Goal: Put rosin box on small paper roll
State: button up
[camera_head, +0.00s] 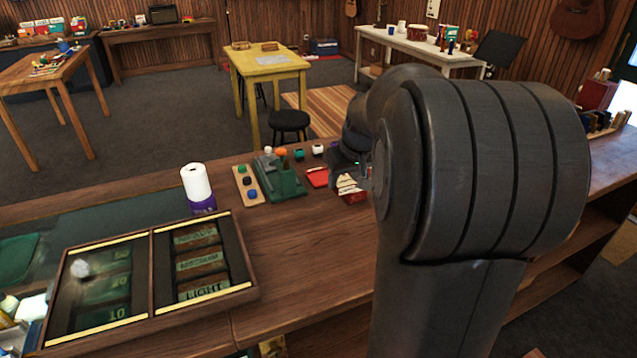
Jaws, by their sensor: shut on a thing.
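A white paper roll (195,182) stands upright on the counter, with a purple band or base at its lower end. My gripper (352,172) is at the counter's far right part, partly hidden behind my own arm. It is shut on a small red and cream box (349,189), which looks like the rosin box; its label cannot be read. The box is at or just above the counter; I cannot tell which. My gripper and the box are well to the right of the roll.
A flat red item (317,177) lies just left of the box. A green block (284,178) and a wooden strip with coloured knobs (249,185) stand between it and the roll. A divided wooden case (153,277) lies in front of the roll. The counter's front middle is clear.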

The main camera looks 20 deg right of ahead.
jog(key=shift+s+d+r, duration=0.3)
jog(key=shift+d, duration=0.05)
jog(key=w+a+r+n+y, duration=0.1)
jog(key=w+a+r, duration=0.4)
jog(key=a, duration=0.2)
jog(key=w+a+r+n, duration=0.2)
jog(key=w+a+r, duration=0.25)
jog(key=a, duration=0.35)
jog(key=w+a+r+n+y, duration=0.1)
jog(key=w+a+r, duration=0.35)
jog(key=a, duration=0.25)
send_over(191, 168)
jog(key=s, duration=0.2)
jog(key=f, duration=0.7)
jog(key=shift+w+d+f, duration=0.15)
jog(key=shift+d, duration=0.15)
jog(key=shift+f, duration=1.95)
jog(key=shift+f, duration=0.1)
jog(key=o, duration=0.9)
jog(key=shift+o, duration=0.2)
